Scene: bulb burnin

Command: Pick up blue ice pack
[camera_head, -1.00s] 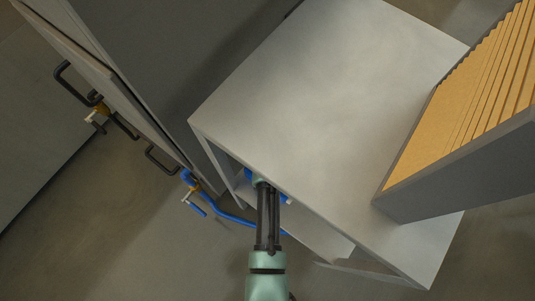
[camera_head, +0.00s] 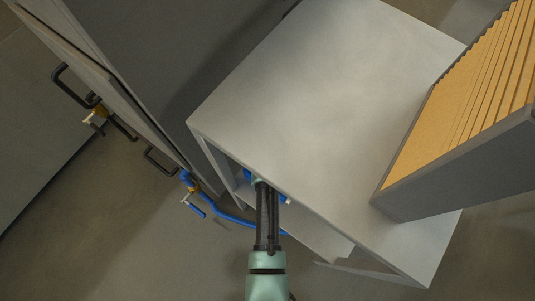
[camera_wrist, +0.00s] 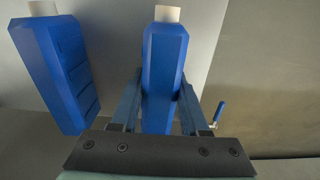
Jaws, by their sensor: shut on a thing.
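The blue ice pack (camera_wrist: 164,60), a tall slim block with a white cap, stands centred in the wrist view. My gripper (camera_wrist: 162,90) is shut on it, with one blue finger at each side. A second blue pack (camera_wrist: 55,62) with a white cap and ribbed side stands apart to the left. In the head view my arm reaches in under the top of the grey cabinet (camera_head: 320,85). The gripper is mostly hidden there, and only small bits of blue show beside the arm.
A grey bin with tan ribbed slats (camera_head: 450,125) stands on the cabinet top at right. A tall dark cabinet (camera_head: 160,60) with black handles stands at left. Blue pipe with valves (camera_head: 205,200) runs between. The cabinet's edges lie close around my arm.

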